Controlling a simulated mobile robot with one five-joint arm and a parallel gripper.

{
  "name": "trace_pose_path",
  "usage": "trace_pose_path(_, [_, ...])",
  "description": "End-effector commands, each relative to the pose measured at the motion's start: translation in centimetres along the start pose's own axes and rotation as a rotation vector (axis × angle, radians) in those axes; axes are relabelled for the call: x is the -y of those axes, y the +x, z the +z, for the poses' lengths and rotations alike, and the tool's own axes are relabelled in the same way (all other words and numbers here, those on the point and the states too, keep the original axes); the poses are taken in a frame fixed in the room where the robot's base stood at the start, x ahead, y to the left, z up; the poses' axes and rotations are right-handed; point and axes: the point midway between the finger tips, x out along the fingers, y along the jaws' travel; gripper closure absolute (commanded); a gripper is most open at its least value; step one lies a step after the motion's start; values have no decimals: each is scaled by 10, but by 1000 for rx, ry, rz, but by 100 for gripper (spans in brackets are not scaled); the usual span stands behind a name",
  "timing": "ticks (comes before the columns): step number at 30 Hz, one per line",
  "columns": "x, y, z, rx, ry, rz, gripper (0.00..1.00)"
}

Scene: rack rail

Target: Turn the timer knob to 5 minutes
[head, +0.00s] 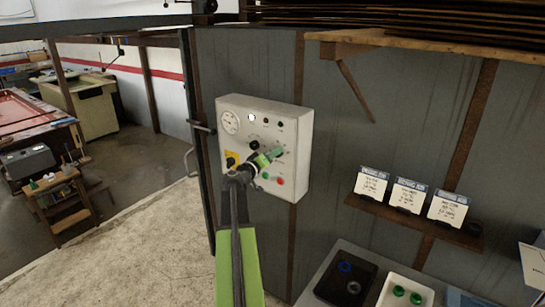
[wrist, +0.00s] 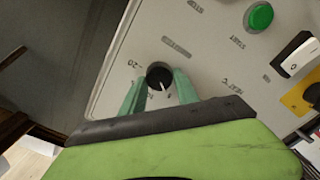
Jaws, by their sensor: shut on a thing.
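The timer knob (wrist: 159,76) is a small round black knob with a white pointer line, set on the pale control panel (wrist: 110,90). Printed marks ring it, and "20" is readable to its upper left in the wrist view. The pointer slants down and slightly right there. My gripper (wrist: 158,84) is shut on the knob, with one green finger on each side.
The box also carries a gauge (head: 230,122), another black knob (head: 253,145), a yellow switch plate (head: 231,159) and a red button (head: 278,181). A green button (wrist: 260,16) shows in the wrist view. A shelf with cards (head: 408,195) and trays (head: 405,290) are at right.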

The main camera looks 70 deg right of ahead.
Motion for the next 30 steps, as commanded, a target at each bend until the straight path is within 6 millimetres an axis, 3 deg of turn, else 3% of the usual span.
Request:
trace_pose_path(4, [1,-1,0,-1,3,-3,100])
trace_pose_path(5, [1,-1,0,0,3,-3,61])
trace_pose_path(9, [1,0,0,0,3,-3,42])
trace_pose_path(20, [0,-5,0,-1,2,-2,41])
trace_pose_path(23, [0,-21,0,-1,2,-3,41])
trace_pose_path(30, [0,-88,1,-2,3,-4,41])
